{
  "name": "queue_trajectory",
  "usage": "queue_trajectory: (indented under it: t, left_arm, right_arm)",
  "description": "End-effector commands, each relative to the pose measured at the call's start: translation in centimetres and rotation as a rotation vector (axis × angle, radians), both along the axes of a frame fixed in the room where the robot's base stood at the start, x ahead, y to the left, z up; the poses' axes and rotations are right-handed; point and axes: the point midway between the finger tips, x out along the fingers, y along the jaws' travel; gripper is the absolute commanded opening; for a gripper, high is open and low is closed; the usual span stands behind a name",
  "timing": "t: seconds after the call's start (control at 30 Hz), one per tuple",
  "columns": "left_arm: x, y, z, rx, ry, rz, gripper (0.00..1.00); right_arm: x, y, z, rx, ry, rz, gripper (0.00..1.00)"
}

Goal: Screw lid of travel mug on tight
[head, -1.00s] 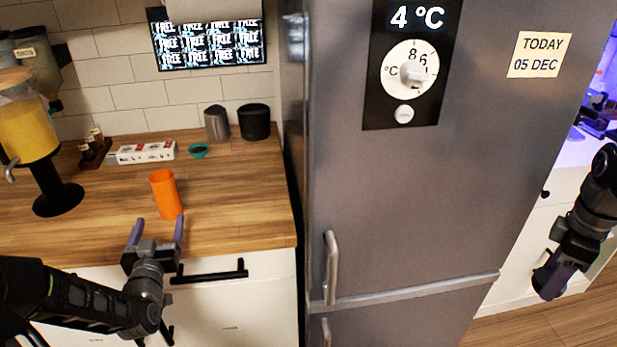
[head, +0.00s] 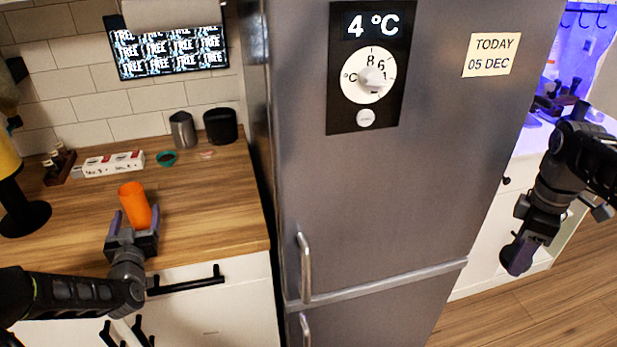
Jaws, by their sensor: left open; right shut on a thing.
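The orange travel mug (head: 134,202) stands upright near the front edge of the wooden counter. Its top is small in view, and I see no separate lid on it. My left gripper (head: 137,222) is open, with its purple fingers on either side of the mug's lower part. Whether they touch it I cannot tell.
The wooden counter (head: 205,210) is clear right of the mug. Behind are a teal bowl (head: 166,158), a white box (head: 114,164), a grey canister (head: 183,130) and a black canister (head: 221,126). The tall fridge (head: 400,190) stands between my grippers, its handle (head: 305,268) sticking out.

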Motion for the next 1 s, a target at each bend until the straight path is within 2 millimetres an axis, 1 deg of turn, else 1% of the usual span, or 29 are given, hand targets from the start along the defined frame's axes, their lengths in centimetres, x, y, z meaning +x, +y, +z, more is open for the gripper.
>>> queue_trajectory:
  t: [0.03, 0.13, 0.7, 0.77, 1.0]
  left_arm:
    - [0.53, 0.11, 0.1, -0.001, 0.001, -0.001, 0.77]
    - [1.01, 0.25, -0.01, -0.001, 0.001, -0.001, 0.77]
    - [0.98, 0.28, -0.05, 0.0, 0.001, -0.001, 0.77]
    - [0.97, 0.28, -0.05, 0.0, 0.001, -0.001, 0.73]
    - [0.97, 0.28, -0.05, 0.0, 0.001, -0.001, 0.54]
  right_arm:
    - [0.0, 0.0, 0.31, 0.0, 0.0, 0.0, 0.16]
    - [-0.01, 0.0, 0.34, 0.0, 0.0, 0.0, 0.16]
    - [0.0, 0.0, 0.27, 0.0, 0.0, 0.0, 0.16]
    - [0.0, 0.0, 0.27, 0.0, 0.0, 0.0, 0.16]
    - [0.0, 0.0, 0.27, 0.0, 0.0, 0.0, 0.16]
